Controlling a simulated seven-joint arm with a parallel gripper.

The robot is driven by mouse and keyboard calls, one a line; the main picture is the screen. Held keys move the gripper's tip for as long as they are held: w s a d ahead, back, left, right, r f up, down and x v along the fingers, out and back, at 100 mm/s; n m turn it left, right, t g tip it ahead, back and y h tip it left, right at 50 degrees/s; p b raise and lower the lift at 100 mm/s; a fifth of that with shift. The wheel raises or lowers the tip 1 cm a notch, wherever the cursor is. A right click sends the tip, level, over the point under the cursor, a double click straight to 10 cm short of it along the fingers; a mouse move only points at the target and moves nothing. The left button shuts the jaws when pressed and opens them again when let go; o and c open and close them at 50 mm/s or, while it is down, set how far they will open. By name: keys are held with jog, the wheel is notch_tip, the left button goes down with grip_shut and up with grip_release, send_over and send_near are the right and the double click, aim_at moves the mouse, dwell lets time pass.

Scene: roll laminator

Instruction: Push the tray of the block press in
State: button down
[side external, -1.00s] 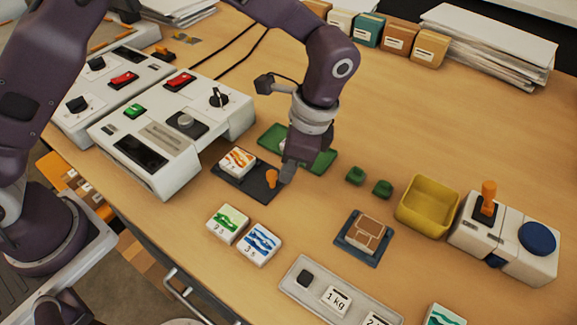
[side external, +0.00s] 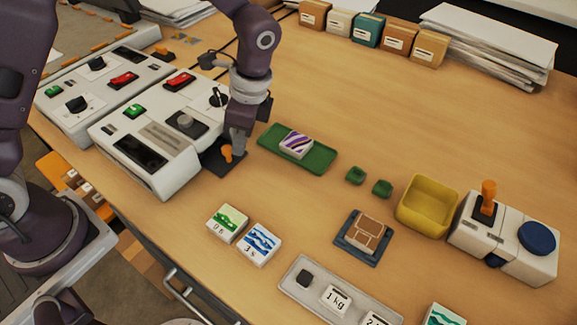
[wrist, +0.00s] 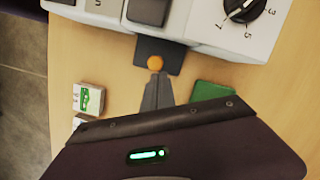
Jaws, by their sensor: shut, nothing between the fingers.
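The block press is the white machine (side external: 160,140) with a dial, a red switch and a green button on top. Its dark tray (side external: 232,168) with an orange knob (side external: 227,152) sticks out a short way from under the right side. The orange-patterned block seen on the tray earlier is out of sight, apparently under the machine. My gripper (side external: 238,150) is shut and empty, its tips down at the knob on the tray's outer side. In the wrist view the closed fingers (wrist: 156,90) reach the orange knob (wrist: 155,62), touching or nearly so.
A green tray (side external: 318,160) with a purple-striped block (side external: 296,145) lies just right of my gripper. Two numbered blocks (side external: 228,222) lie in front. A yellow bin (side external: 427,206) and a white device with a joystick (side external: 505,240) stand at right. The back middle of the table is clear.

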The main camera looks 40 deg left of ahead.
jog(key=shift+a, duration=0.45)
jog(key=d, duration=0.1)
jog(key=w+d, duration=0.1)
jog(key=d, duration=0.1)
jog(key=w+d, duration=0.1)
jog(key=shift+d, duration=0.3)
notch_tip(320, 180, up, 14)
jog(key=s+n, duration=0.1)
jog(key=n, duration=0.1)
jog(key=s+a+r+n+t+h, duration=0.2)
jog(key=s+a+r+n+t, duration=0.1)
jog(key=s+a+r+n, duration=0.25)
jog(key=s+a+n+t, duration=0.2)
jog(key=s, duration=0.5)
jog(key=s+a+n+t, duration=0.1)
jog(key=s+n, duration=0.2)
jog(key=s, duration=0.5)
jog(key=shift+s+a+f+t, duration=0.15)
jog(key=shift+a+t, duration=0.2)
jog(key=shift+t, duration=0.05)
